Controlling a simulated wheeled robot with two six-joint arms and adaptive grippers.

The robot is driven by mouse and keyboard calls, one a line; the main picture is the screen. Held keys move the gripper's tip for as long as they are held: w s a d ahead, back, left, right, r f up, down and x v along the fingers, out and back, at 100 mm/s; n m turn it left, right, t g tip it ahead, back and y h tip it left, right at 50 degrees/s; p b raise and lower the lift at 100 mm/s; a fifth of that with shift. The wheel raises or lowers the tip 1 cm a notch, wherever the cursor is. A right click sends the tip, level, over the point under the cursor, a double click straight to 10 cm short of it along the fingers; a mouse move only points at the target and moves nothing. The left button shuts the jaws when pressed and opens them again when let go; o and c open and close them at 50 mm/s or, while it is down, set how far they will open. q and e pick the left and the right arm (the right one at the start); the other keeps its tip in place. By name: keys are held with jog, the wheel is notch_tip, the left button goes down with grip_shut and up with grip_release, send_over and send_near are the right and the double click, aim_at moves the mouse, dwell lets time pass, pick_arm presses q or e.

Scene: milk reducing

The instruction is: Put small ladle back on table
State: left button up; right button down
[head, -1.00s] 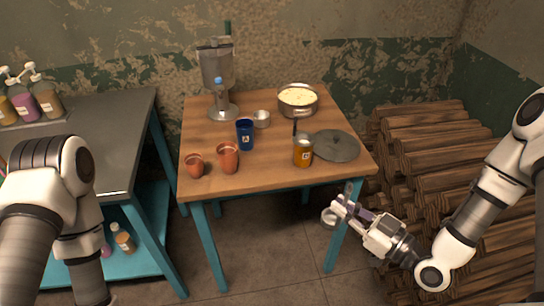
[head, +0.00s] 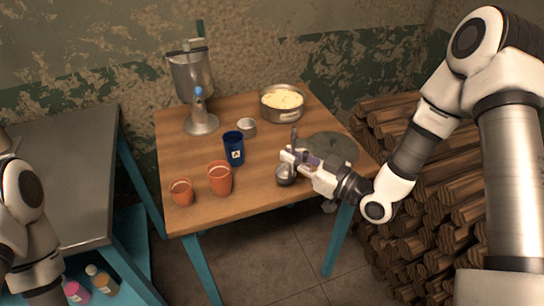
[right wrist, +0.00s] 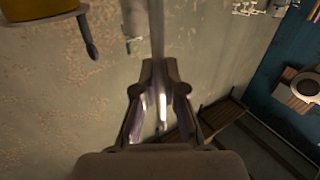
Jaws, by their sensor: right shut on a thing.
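My right gripper (head: 294,157) is shut on the small ladle and holds it over the front right part of the wooden table (head: 215,240). The ladle's round grey bowl (head: 284,174) hangs below the fingers, and a dark stem shows above them. In the right wrist view, the grey handle (right wrist: 157,35) runs between the closed fingers (right wrist: 160,95). I cannot tell whether the bowl touches the tabletop. My left gripper is out of view; only part of my left arm shows.
A blue cup (head: 233,148), two terracotta cups (head: 219,179) (head: 181,192), a small metal bowl (head: 245,128) and a metal dispenser (head: 194,80) stand on the table. A pot (head: 282,103) and a grey lid (head: 335,147) are at right. Logs (head: 440,195) are stacked beyond.

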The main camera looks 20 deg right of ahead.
jog(key=w+a+f, duration=0.2)
jog(key=w+f, duration=0.2)
jog(key=w, duration=0.3)
jog(key=shift+f+p, duration=0.2)
jog(key=shift+p, duration=0.2)
jog(key=c, duration=1.3)
grip_release()
jog(key=shift+w, duration=0.1)
jog(key=shift+o, duration=0.2)
